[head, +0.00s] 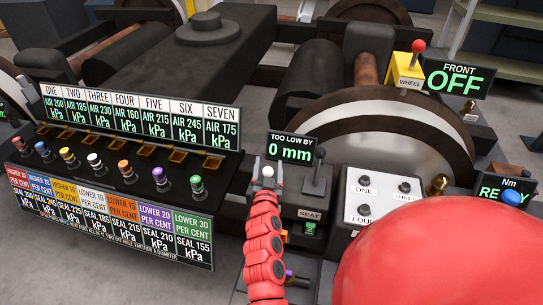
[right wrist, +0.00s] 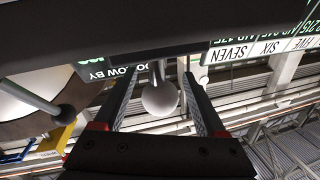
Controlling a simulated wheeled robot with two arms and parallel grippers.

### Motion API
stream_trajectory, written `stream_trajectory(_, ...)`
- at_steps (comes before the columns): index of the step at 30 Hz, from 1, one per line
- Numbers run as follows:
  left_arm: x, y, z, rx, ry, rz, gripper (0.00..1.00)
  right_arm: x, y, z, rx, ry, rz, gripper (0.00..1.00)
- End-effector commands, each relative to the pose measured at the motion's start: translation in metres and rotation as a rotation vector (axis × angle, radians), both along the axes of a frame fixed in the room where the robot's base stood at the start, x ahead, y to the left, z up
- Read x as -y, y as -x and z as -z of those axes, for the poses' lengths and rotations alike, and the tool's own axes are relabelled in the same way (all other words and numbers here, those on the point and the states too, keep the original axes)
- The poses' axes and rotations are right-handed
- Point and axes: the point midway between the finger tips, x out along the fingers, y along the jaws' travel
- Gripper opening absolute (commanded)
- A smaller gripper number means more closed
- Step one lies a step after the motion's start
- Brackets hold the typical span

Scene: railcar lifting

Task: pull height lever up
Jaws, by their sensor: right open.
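A lever with a white ball knob (head: 267,171) stands just left of and below the "TOO LOW BY 0 mm" display (head: 291,148). No label on this lever is readable. My right gripper (head: 267,182) is at this knob, with its fingers on either side. In the right wrist view the white ball (right wrist: 160,98) sits between the two open fingers (right wrist: 160,82), with gaps on both sides. My left gripper is out of view.
A dark lever (head: 318,172) stands close to the right, above a "SEAT" label (head: 310,214). A white button box (head: 376,197) is further right. A panel of coloured knobs (head: 110,160) is at left. A yellow "WHEEL" block (head: 404,72) carries a red-knobbed lever.

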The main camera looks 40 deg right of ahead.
Motion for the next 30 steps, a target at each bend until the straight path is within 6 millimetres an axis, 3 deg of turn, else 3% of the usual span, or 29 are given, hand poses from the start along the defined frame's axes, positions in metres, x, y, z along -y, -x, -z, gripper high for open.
stream_trajectory(12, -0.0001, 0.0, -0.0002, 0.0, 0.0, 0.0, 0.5, 0.0002, -0.0024, 0.001, -0.002, -0.001, 0.0, 0.71)
stream_trajectory(24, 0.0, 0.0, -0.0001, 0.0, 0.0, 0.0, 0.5, 0.0001, -0.0024, 0.001, -0.002, -0.001, 0.0, 0.0)
stream_trajectory(30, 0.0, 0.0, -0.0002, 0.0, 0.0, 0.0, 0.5, 0.0001, -0.0024, 0.001, -0.002, -0.001, 0.0, 0.0)
